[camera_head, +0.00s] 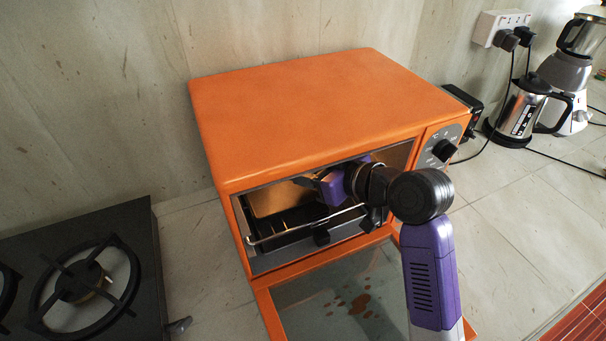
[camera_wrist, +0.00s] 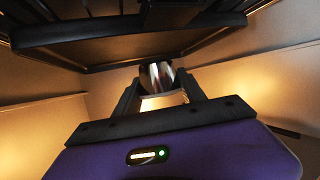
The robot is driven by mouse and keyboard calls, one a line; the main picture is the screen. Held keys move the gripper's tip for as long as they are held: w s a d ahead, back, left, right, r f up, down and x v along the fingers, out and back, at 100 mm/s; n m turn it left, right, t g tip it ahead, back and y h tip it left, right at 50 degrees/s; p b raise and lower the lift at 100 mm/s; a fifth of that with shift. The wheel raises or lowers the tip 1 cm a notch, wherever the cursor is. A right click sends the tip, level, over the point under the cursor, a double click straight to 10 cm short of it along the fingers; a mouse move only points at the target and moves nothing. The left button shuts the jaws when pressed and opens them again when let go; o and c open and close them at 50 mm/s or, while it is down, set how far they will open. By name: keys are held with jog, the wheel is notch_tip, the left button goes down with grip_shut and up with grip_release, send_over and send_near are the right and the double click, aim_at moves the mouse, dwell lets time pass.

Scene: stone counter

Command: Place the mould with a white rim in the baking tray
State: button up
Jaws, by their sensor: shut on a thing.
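My gripper (camera_head: 310,183) reaches into the orange oven through its open front. In the wrist view its two dark fingers (camera_wrist: 158,82) are shut on a small shiny mould (camera_wrist: 157,73). The mould shows reddish and silvery reflections; a white rim cannot be made out. A dark tray (camera_wrist: 120,32), seemingly the baking tray, spans the top of the wrist view, close to the mould. Whether they touch cannot be told. The mould is hidden in the head view.
The orange oven (camera_head: 310,100) stands on the stone counter with its glass door (camera_head: 335,300) lowered in front. A wire rack bar (camera_head: 300,229) crosses the opening. A hob (camera_head: 85,270) is at left; a kettle (camera_head: 522,108) and a blender (camera_head: 572,75) are at right.

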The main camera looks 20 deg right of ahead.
jog(key=shift+w+a, duration=0.1)
jog(key=shift+w, duration=0.1)
jog(key=shift+f, duration=1.75)
jog(key=shift+f, duration=0.15)
jog(key=o, duration=1.4)
jog(key=shift+r, duration=0.2)
jog(key=v, duration=1.2)
jog(key=shift+b, duration=0.35)
